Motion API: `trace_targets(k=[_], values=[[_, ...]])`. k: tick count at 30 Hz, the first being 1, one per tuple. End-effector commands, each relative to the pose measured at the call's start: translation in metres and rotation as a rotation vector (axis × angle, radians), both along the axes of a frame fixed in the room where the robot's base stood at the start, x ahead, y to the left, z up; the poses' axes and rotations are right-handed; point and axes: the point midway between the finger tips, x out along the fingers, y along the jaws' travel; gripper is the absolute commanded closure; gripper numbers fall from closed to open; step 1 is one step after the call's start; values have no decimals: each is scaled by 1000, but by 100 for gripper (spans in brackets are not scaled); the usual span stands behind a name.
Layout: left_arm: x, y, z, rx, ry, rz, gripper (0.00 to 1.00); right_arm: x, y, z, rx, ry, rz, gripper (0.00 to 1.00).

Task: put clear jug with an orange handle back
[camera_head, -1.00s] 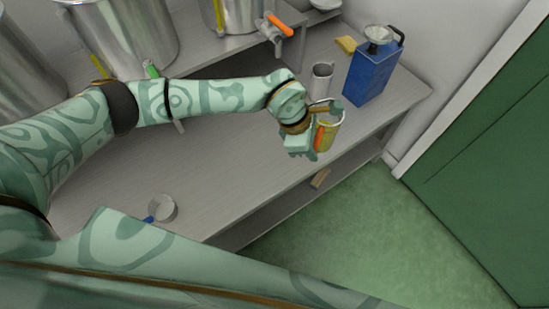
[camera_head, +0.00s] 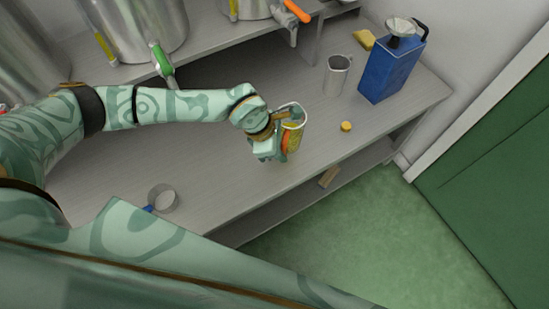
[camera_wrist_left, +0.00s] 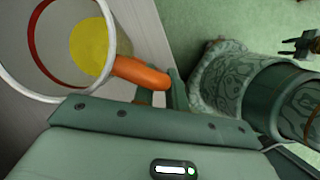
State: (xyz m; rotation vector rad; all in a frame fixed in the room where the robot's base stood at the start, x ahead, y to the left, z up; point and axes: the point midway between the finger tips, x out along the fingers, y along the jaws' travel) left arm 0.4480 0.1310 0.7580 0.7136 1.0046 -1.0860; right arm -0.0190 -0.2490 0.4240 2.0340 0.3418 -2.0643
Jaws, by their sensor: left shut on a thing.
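The clear jug with an orange handle (camera_head: 298,128) is in my left gripper (camera_head: 284,143), above the grey bench near its front edge. The left wrist view shows the jug (camera_wrist_left: 72,45) from above, with a white rim, a red band and yellow at its bottom. Its orange handle (camera_wrist_left: 140,73) lies at my left gripper's fingers (camera_wrist_left: 172,88), which are shut on it. The head view does not clearly show whether the jug touches the bench. My right gripper cannot be made out in the head view.
A metal jug (camera_head: 336,75) and a blue can with a funnel (camera_head: 391,68) stand at the bench's (camera_head: 227,187) right end. A small yellow cap (camera_head: 346,126) lies right of the held jug. A cup with a blue handle (camera_head: 163,198) stands front left. Steel vats (camera_head: 140,25) stand behind.

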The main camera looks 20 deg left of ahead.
Motion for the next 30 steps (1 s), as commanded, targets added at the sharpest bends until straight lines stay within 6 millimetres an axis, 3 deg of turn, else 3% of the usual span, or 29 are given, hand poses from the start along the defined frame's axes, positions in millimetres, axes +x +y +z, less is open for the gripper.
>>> trace_targets(k=[5, 7, 12, 22, 23, 25, 30], values=[[-1, 10, -13, 0, 0, 2, 100, -2, -1, -5, -2, 6, 0, 64], [-2, 18, -24, 1, 2, 3, 100, -4, -2, -10, -3, 9, 1, 64], [-2, 18, -51, -1, 0, 0, 100, -8, -5, -20, -6, 19, 1, 64], [-2, 17, -52, -1, -2, -1, 100, -7, -5, -19, -7, 18, 1, 64], [-2, 18, -52, 0, 0, 0, 81, -7, -5, -19, -7, 18, 1, 64], [-2, 17, -52, 0, 0, 0, 65, -7, -5, -19, -7, 18, 0, 64], [-2, 17, -52, -1, 0, 0, 65, -7, -5, -19, -7, 18, 0, 64]])
